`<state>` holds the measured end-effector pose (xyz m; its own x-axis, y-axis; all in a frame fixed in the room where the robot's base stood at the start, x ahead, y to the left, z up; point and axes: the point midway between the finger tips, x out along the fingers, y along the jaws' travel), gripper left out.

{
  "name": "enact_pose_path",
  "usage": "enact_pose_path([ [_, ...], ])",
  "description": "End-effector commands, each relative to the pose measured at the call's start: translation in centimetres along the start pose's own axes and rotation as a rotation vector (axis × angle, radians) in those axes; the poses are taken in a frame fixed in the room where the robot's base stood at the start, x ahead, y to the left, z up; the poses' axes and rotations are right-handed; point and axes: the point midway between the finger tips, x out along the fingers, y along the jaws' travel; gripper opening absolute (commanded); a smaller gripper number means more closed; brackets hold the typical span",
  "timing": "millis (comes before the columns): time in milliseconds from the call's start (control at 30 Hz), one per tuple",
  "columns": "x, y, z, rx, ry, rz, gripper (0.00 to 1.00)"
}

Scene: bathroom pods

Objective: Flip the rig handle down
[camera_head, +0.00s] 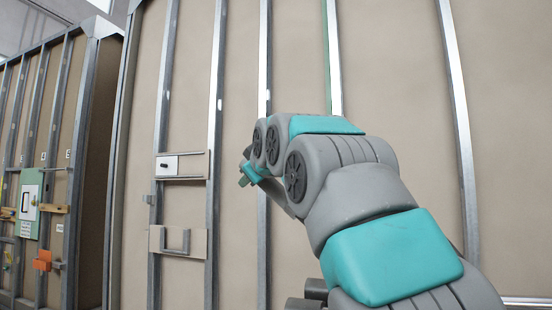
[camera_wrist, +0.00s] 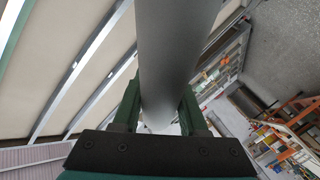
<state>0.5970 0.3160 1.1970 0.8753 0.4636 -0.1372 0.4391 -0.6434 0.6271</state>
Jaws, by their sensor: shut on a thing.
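My gripper (camera_wrist: 160,112) has its two dark green fingers on either side of a thick grey round bar (camera_wrist: 176,45) in the wrist view. It is shut on this bar, which runs up out of the top of that view. In the head view my gripper (camera_head: 247,175) shows only in part, at the left end of my arm, in front of the beige framed wall. The held bar cannot be made out there. I cannot tell from these views whether it is the rig handle.
Left of my gripper, a board with a small latch (camera_head: 167,163) and a lower board with a grey U-shaped handle (camera_head: 176,242) are fixed between metal studs. A second pod (camera_head: 40,170) with an orange part (camera_head: 42,260) stands at far left. Orange railings (camera_wrist: 285,130) show in the wrist view.

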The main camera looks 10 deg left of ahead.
Motion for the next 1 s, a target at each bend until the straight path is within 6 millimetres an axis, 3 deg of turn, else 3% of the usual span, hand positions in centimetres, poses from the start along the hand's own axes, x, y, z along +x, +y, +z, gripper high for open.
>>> enact_pose_path([
  [200,0.7,-1.3,0.0,-0.023,-0.017,-0.01,0.0],
  [567,0.9,-1.8,0.2,-0.027,-0.023,-0.017,0.0],
  [600,0.9,-1.8,0.2,-0.027,-0.024,-0.018,0.44],
  [833,0.8,-1.7,0.1,-0.026,-0.021,-0.015,0.7],
  [1000,0.8,-1.5,0.1,-0.026,-0.02,-0.013,0.72],
])
